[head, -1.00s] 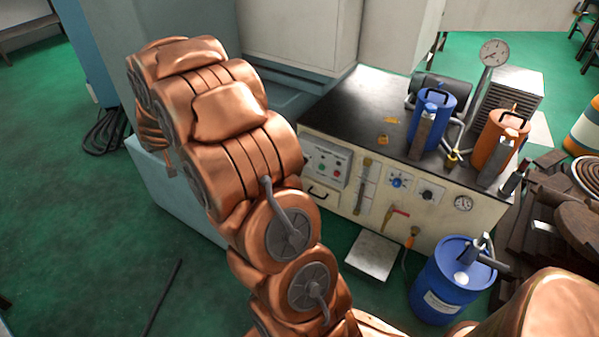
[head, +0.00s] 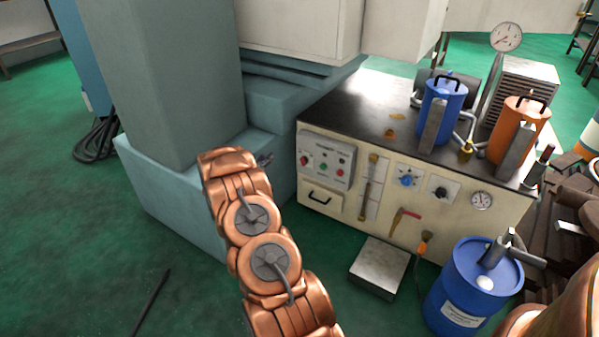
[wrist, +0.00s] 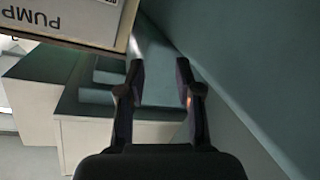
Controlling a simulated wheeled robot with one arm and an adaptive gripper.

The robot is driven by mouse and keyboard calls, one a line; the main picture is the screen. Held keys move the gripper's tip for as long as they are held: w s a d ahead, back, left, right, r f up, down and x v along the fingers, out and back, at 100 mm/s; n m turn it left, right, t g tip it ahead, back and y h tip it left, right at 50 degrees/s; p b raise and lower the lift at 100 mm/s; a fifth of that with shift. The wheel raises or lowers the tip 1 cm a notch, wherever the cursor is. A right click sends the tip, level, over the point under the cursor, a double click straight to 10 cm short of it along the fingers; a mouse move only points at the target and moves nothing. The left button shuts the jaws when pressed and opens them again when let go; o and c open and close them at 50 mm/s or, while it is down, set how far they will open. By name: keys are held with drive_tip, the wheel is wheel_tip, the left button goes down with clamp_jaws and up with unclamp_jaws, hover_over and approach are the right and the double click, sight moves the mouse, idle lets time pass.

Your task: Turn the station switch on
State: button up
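The station (head: 330,227) is a cream cabinet with a dark top. Its grey control panel (head: 327,160) at the left end of the front carries a red knob (head: 304,160) and small red and green buttons. I cannot tell from a label which control is the station switch. A blue rotary knob (head: 406,180) and a black one (head: 440,193) are further right. In the wrist view, a panel corner lettered "PUMP" (wrist: 85,22) shows at the upper left. My gripper (wrist: 160,75) is open and empty, right of that panel; in the head view my arm mostly hides it.
A blue-grey machine base (head: 165,190) and column stand left of the station, close to my gripper.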

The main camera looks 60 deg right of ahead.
sight(301, 161)
drive_tip(key=s+d+f+m+g+h+b, duration=0.1)
drive_tip(key=s+d+f+g+h+b, duration=0.2)
drive_tip(key=s+f, duration=0.4)
drive_tip(key=shift+g+y, duration=0.3)
drive_tip(key=shift+s+d+r+b, duration=0.15)
drive_tip(key=shift+d+b, duration=0.3)
drive_tip(key=shift+d, duration=1.8)
drive_tip(key=shift+s+d+r+b, duration=0.1)
drive_tip(key=shift+d+r+b, duration=0.25)
drive_tip(key=shift+d, duration=1.9)
drive_tip(key=shift+f, duration=0.1)
drive_tip(key=shift+c, duration=0.4)
clamp_jaws()
drive_tip(key=shift+d, duration=0.1)
